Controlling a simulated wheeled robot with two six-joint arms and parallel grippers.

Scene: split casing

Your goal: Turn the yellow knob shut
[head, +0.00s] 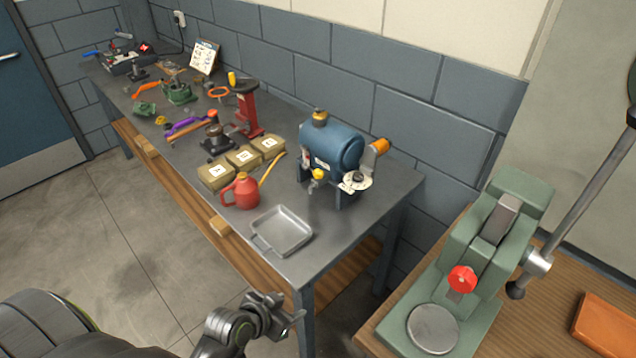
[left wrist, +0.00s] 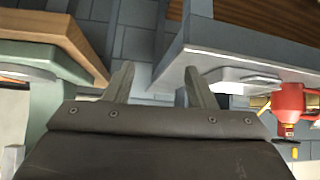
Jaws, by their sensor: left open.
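The yellow knob (head: 318,174) sits low on the front of a blue tank (head: 332,150), above a small metal spout. The tank stands on legs on the grey workbench (head: 372,222). My left gripper (head: 281,316) is in front of the bench's near corner, below and well apart from the knob. In the left wrist view its two fingers (left wrist: 158,88) are spread with nothing between them. I cannot make out the knob in the left wrist view. My right gripper is not in view.
A metal tray (head: 282,232) and a red oil can (head: 241,191) stand before the tank. Several small boxes (head: 243,157) are left of it. A green press (head: 468,265) with a long lever stands on a wooden table at right. Open floor lies left of the bench.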

